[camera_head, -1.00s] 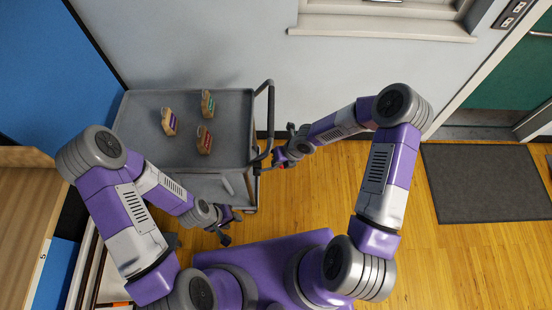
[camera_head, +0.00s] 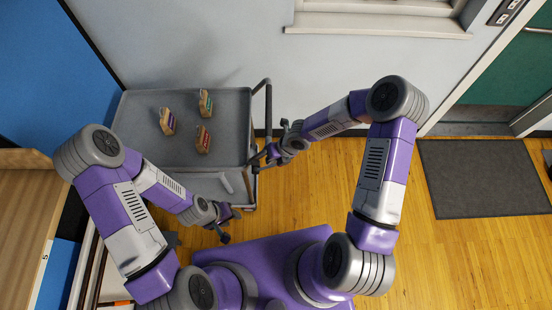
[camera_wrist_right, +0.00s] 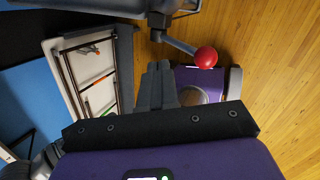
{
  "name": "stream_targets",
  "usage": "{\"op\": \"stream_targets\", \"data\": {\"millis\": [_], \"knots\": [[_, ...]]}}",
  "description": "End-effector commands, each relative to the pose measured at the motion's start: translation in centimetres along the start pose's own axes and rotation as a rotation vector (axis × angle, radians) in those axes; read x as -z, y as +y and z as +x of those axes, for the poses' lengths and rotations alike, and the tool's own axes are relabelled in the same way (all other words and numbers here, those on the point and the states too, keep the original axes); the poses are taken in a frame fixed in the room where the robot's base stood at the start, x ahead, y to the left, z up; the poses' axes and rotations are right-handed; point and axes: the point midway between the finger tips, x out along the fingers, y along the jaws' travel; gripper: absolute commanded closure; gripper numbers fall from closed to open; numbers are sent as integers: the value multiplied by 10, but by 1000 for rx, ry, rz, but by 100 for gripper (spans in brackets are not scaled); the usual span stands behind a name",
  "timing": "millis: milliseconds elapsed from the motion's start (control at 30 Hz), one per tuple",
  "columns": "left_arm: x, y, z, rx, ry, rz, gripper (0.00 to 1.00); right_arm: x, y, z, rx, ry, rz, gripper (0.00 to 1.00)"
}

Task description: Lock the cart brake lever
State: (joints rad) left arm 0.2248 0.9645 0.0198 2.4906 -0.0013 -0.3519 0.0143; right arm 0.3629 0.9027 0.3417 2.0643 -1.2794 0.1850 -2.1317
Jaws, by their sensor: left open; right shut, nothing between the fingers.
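The grey cart (camera_head: 140,104) stands against the wall at left of centre in the head view. In the right wrist view, the brake lever (camera_wrist_right: 178,44) is a short grey arm ending in a red ball knob (camera_wrist_right: 205,57), under the cart's grey edge. My right gripper (camera_head: 272,158) is shut and empty beside the cart's right side. Its fingertips (camera_wrist_right: 158,68) show left of and below the red knob, with a gap in the picture; contact with the lever arm cannot be told. The knob is hidden in the head view.
Several small packets, among them a red-labelled one (camera_head: 203,139), stand on the cart top. The cart's push handle (camera_head: 268,100) rises at its right end. A dark mat (camera_head: 482,178) lies by the green door. Wooden floor right of the cart is clear.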

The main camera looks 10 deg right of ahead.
Motion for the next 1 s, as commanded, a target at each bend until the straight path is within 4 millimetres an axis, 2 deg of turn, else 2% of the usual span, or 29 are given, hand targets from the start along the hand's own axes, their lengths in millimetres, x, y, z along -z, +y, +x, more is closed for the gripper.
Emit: {"op": "stream_targets", "data": {"millis": [33, 500, 700, 1000], "knots": [[0, 2, -6, 0, 0, 0, 57, -2, 6, -10, 1, -2, 0, 100], [-1, 12, -33, 0, 0, 0, 57, 7, -22, -84, 1, -1, 5, 100], [-2, 14, -36, 0, 0, 0, 57, 9, -27, -96, 1, 0, 2, 100], [-2, 14, -36, 0, 0, 0, 57, 9, -27, -98, 0, 0, 0, 100]]}}
